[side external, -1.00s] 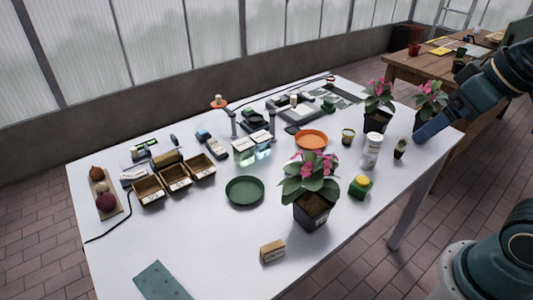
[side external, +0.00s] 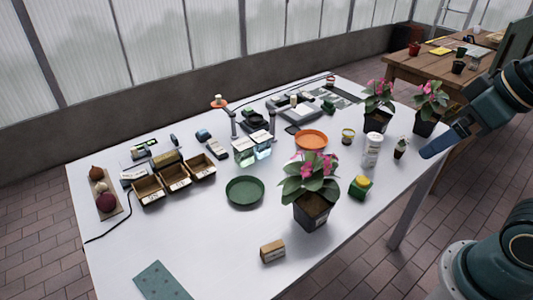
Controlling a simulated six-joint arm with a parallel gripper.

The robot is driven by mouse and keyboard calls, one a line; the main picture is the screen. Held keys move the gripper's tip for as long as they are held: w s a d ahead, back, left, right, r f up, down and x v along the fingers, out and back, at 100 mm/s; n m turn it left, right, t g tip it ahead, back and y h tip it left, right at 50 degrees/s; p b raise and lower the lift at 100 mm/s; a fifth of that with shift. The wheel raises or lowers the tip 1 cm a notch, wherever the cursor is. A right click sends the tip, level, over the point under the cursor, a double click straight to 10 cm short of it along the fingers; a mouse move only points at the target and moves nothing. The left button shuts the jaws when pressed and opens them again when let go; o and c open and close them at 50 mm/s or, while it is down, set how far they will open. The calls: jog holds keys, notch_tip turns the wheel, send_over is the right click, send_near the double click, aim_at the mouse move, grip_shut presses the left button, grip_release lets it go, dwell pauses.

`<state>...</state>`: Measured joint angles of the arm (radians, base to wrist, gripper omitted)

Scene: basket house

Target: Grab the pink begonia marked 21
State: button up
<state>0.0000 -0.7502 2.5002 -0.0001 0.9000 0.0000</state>
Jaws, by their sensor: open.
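Three pink begonias in dark square pots stand on the white table. One (side external: 312,190) is at the front, right of the middle. Another (side external: 378,105) is at the back right, and the third (side external: 428,108) stands to its right near the table's right end. The front pot has a pale label, too small to read, so I cannot tell which begonia is marked 21. My gripper (side external: 428,151) is at the right edge of the table, in front of the rightmost begonia and apart from it. It is open, and nothing shows between its fingers.
A white bottle (side external: 372,150), a small potted plant (side external: 400,148) and a yellow-green box (side external: 360,187) stand between the begonias. An orange saucer (side external: 311,139) and a green saucer (side external: 245,191) lie near the middle.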

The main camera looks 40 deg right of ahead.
jog(key=shift+o, duration=0.3)
jog(key=w+d+r+g, duration=0.1)
jog(key=w+d, duration=0.6)
jog(key=w, duration=0.4)
jog(key=w+d, duration=0.8)
jog(key=w, duration=0.3)
jog(key=w+d+f, duration=0.2)
jog(key=d+f, duration=0.3)
jog(key=d, duration=0.3)
jog(key=w+d+f, duration=0.2)
jog(key=d+f, duration=0.3)
jog(key=d, duration=0.3)
jog(key=w+d+f+n, duration=0.1)
jog(key=w+d+f, duration=0.1)
jog(key=d+f, duration=0.3)
jog(key=d, duration=0.3)
jog(key=shift+d, duration=0.15)
jog(key=shift+f, duration=0.2)
send_over(382, 121)
jog(key=shift+f, duration=3.85)
